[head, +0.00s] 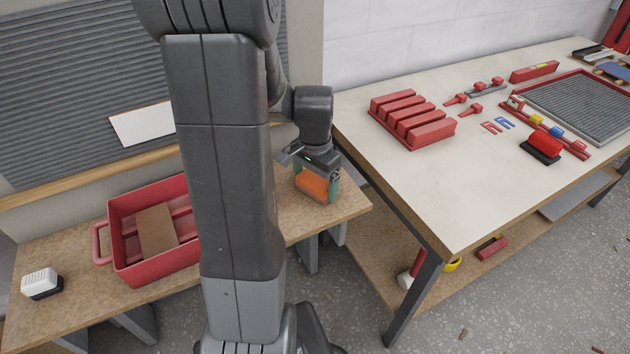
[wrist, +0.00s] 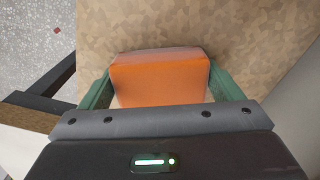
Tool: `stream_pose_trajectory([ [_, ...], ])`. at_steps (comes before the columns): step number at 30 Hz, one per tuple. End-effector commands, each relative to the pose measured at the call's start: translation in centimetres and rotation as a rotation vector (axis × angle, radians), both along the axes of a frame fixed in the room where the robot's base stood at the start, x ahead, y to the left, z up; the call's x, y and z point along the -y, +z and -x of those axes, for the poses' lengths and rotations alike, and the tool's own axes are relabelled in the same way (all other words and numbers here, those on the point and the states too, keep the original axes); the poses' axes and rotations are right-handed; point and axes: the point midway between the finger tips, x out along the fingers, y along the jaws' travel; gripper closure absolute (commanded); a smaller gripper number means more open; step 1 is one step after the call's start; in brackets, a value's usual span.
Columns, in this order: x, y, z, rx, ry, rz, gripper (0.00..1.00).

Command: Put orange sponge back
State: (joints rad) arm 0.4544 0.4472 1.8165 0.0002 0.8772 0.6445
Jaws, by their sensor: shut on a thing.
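The orange sponge (head: 312,184) is between the green fingers of my gripper (head: 317,188), at the right end of the low wooden bench (head: 350,204). In the wrist view the orange sponge (wrist: 160,77) fills the space between both fingers of my gripper (wrist: 160,88), which is shut on it. The speckled bench top (wrist: 240,35) shows behind and around the sponge. I cannot tell whether the sponge touches the bench or is slightly above it.
A red bin (head: 117,225) with a brown board (head: 157,231) inside stands on the bench left of my arm. A black-and-white brush-like item (head: 42,284) lies at the far left. A larger table (head: 400,170) with red blocks (head: 410,117) stands close on the right.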

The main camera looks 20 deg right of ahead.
Motion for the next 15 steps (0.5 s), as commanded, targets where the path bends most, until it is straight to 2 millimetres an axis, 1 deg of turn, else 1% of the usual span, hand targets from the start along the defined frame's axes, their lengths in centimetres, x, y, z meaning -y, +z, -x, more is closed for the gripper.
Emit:
stream_pose_trajectory([
  [6,0.0,-0.27,-0.01,0.0,0.0,0.0,0.32],
  [7,0.0,-0.2,-0.01,0.0,0.0,0.0,0.1],
  [9,0.0,-0.15,-0.01,0.0,0.0,0.0,0.0],
  [15,0.0,-0.09,-0.01,0.0,0.0,0.0,0.0],
])
